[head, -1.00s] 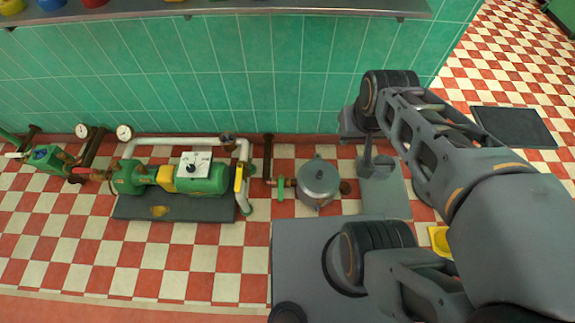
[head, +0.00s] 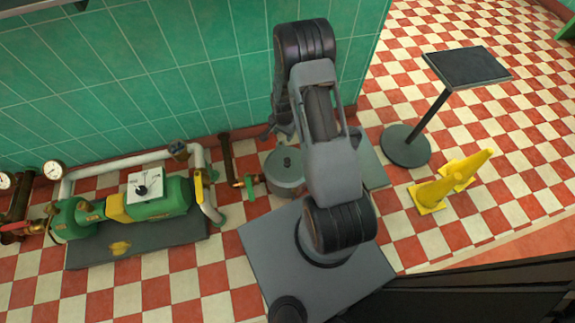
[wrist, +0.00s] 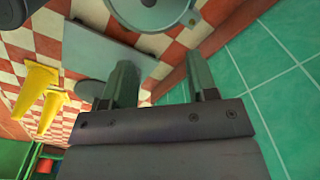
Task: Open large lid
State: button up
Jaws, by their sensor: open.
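A round grey metal pot (head: 285,186) stands on the floor left of my arm. Its flat lid (head: 276,166) with a dark knob is on top; my arm hides the right side. It is the only lid I can make out. A round grey part with a dark knob, apparently the same lid (wrist: 158,22), is cut off at the top of the wrist view. My gripper (wrist: 162,78) is open with nothing between its two fingers, apart from the lid. In the head view it is partly hidden, near the wall behind the pot.
A green pump (head: 150,198) with white pipes stands left of the pot. The green tiled wall (head: 180,60) is close behind. A black panel (head: 467,66) on a post and yellow cones (head: 428,193) stand to the right on the checkered floor.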

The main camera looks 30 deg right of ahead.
jog(key=m+b, duration=0.1)
jog(key=m, duration=0.1)
send_near(287, 160)
notch_tip(287, 160, down, 12)
jog(key=b, duration=0.5)
jog(key=shift+w, duration=0.1)
jog(key=shift+c, duration=0.4)
grip_shut()
